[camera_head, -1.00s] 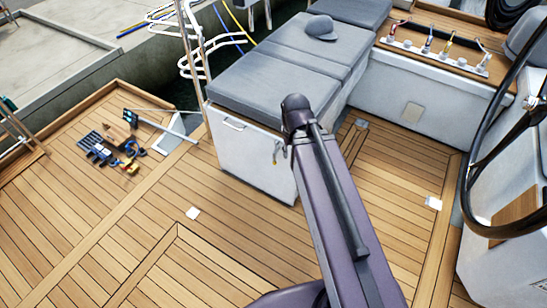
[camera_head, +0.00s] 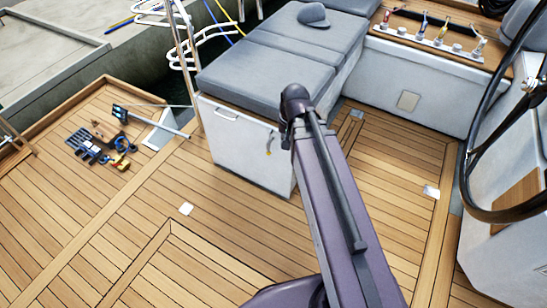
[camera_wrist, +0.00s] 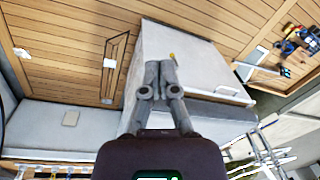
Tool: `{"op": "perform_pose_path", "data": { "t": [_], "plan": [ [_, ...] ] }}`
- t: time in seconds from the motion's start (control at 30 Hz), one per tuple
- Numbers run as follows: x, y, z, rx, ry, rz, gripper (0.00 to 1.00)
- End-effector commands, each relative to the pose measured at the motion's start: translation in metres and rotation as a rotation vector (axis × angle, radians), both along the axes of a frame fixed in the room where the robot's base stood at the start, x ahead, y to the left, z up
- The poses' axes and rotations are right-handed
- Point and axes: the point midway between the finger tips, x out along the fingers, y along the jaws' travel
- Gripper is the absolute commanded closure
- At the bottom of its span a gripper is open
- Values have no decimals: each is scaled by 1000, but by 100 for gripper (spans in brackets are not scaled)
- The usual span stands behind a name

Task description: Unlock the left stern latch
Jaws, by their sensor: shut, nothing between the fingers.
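I cannot tell for sure which part is the left stern latch. My gripper (camera_wrist: 160,68) shows only in the wrist view, shut and empty. Its fingertips appear just beside the yellow-tipped fitting (camera_wrist: 172,56) in the picture; whether they touch is unclear. The handle (camera_wrist: 228,90) lies to their right.
Tools (camera_head: 100,147) lie on the deck at left, near a white rod (camera_head: 160,121). A steering wheel (camera_head: 490,150) stands at right. A cap (camera_head: 313,16) rests on the cushions (camera_head: 265,77). A row of coloured levers (camera_head: 430,35) is at the back. Open deck lies in front.

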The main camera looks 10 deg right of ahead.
Motion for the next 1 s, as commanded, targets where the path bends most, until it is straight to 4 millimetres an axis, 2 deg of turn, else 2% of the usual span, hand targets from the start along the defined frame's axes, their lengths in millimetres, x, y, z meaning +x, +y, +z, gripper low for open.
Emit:
{"op": "perform_pose_path", "data": {
  "t": [0.03, 0.1, 1.0],
  "plan": [
    [7, -1, -19, 18, -3, -45, 100],
    [13, -2, -31, 42, -5, -109, 100],
    [94, -33, -173, 396, 49, -944, 100]
  ]
}}
